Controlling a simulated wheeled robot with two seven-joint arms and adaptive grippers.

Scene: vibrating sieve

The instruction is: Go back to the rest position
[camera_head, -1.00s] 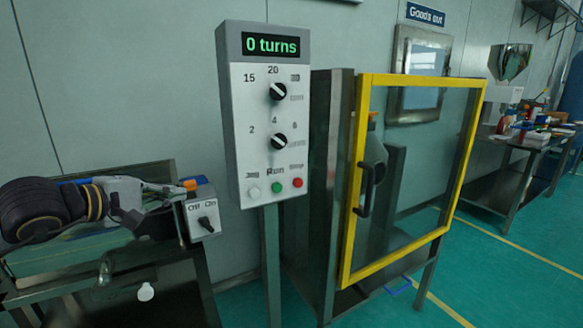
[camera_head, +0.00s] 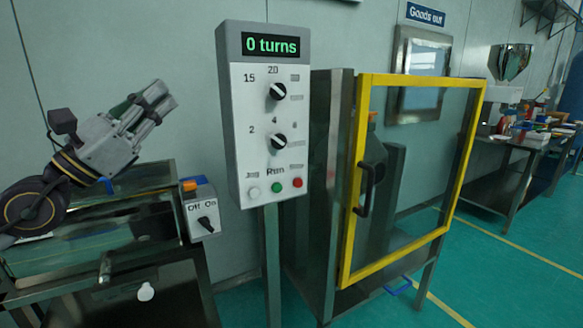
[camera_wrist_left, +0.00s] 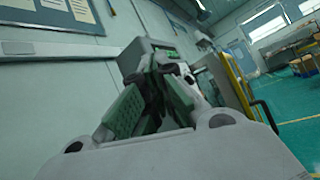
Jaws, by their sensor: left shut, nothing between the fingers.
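My left gripper (camera_head: 157,100) is raised at the left in the head view, pointing up and to the right. It is shut and empty, in the air above the steel machine at the left and to the left of the control panel (camera_head: 236,110). In the left wrist view its closed fingers (camera_wrist_left: 160,75) show in front of the panel, with nothing between them. My right gripper is not in view.
An Off/On switch box (camera_head: 200,212) sits on the steel machine (camera_head: 90,285) below my left arm. The panel display reads "0 turns". A cabinet with a closed yellow-framed door (camera_head: 349,200) stands right of the panel. A cluttered table (camera_head: 505,155) is at the far right.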

